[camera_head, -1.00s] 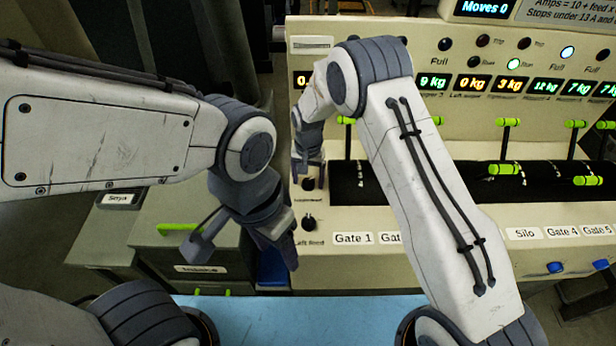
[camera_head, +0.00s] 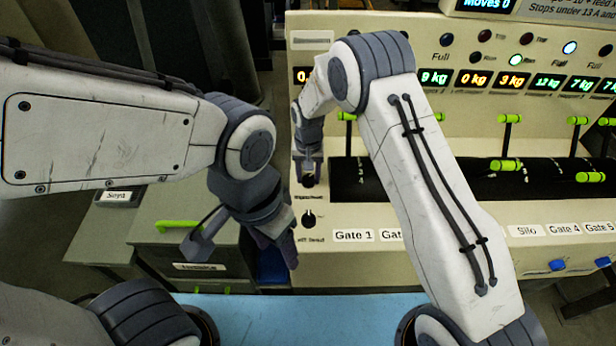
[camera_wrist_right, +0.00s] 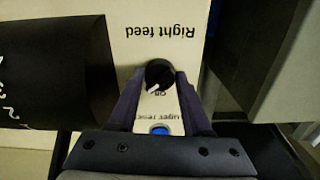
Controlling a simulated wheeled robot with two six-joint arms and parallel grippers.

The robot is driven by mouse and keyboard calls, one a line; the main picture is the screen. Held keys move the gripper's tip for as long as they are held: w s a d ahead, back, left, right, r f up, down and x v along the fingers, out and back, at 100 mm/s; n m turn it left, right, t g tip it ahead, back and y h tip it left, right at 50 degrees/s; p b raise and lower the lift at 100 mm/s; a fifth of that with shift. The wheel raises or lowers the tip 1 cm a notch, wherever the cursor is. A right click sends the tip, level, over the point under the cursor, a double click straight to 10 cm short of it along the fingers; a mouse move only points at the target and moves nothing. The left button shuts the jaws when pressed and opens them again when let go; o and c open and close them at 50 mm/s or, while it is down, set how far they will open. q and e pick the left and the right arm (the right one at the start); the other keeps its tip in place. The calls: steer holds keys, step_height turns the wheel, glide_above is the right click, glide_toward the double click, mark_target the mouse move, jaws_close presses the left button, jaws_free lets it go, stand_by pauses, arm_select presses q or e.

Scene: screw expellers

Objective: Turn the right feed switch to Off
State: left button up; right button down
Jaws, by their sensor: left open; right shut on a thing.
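The right feed switch is a round black knob with a white pointer mark (camera_wrist_right: 158,74). It sits below its "Right feed" label, which reads upside down in the right wrist view. The pointer slants toward the lower left there, near small, partly hidden lettering. My right gripper (camera_wrist_right: 160,82) has a finger on each side of the knob and is shut on it. In the head view the right gripper (camera_head: 307,172) points down at the panel's left end and mostly covers the knob (camera_head: 308,182). My left gripper (camera_head: 244,250) hangs open and empty at the lower left.
The left feed knob (camera_head: 309,219) is just in front. A blue button (camera_wrist_right: 159,130) shows between my right fingers. A black roll (camera_head: 400,180) lies beside the knobs, with green-tipped gate levers (camera_head: 505,165) beyond. A grey bin (camera_head: 190,240) stands left of the panel.

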steer(key=n+b, duration=0.1)
steer(key=n, duration=0.4)
steer(key=shift+b, duration=0.4)
steer(key=shift+n+b, duration=0.5)
steer(key=shift+n, duration=1.9)
steer(key=shift+r, duration=0.1)
steer(key=shift+c, duration=1.7)
jaws_free()
